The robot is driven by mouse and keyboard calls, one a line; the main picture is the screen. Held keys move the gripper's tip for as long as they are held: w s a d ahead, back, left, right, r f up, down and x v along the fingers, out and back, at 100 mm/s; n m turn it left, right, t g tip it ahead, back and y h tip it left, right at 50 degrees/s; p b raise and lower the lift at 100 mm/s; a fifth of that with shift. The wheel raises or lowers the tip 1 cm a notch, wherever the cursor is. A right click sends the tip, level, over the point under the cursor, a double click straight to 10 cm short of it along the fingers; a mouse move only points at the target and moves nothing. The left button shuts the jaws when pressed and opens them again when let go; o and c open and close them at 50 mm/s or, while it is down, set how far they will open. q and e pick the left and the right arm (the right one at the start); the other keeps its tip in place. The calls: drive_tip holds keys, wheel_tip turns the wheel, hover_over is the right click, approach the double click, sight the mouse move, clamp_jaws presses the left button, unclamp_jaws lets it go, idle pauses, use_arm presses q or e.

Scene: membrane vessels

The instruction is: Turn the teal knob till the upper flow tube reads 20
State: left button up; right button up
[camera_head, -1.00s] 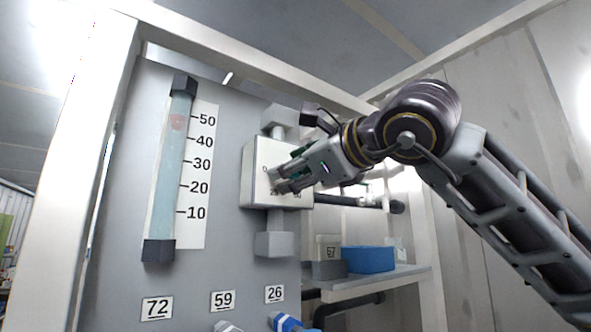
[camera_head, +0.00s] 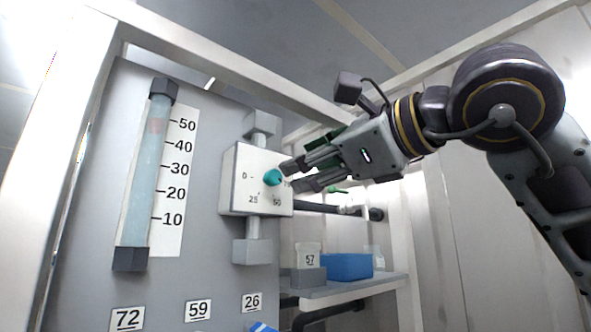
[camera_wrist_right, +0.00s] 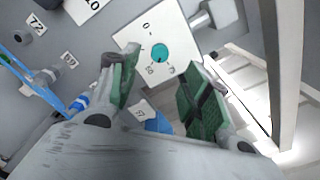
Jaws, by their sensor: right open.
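The teal knob (camera_head: 272,177) sits on the front of a white box marked 0, 25 and 50 (camera_head: 240,190). It also shows in the right wrist view (camera_wrist_right: 159,52), uncovered. The flow tube (camera_head: 145,172) is upright on the panel at the left, with a scale from 10 to 50. Its reddish float (camera_head: 157,126) stands near the 50 mark, a little below it. My right gripper (camera_head: 291,176) points at the knob from the right, fingers apart. In the right wrist view the green-padded fingers (camera_wrist_right: 160,82) are spread, with nothing between them. My left gripper is out of view.
A shelf (camera_head: 350,289) at the lower right holds a blue bin (camera_head: 347,267) and a container labelled 57 (camera_head: 308,256). Labels 72, 59 and 26 (camera_head: 252,302) are on the lower panel. A white frame post (camera_head: 50,150) stands at the left.

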drive_tip(key=shift+v, duration=1.3)
drive_tip(key=shift+a, duration=0.1)
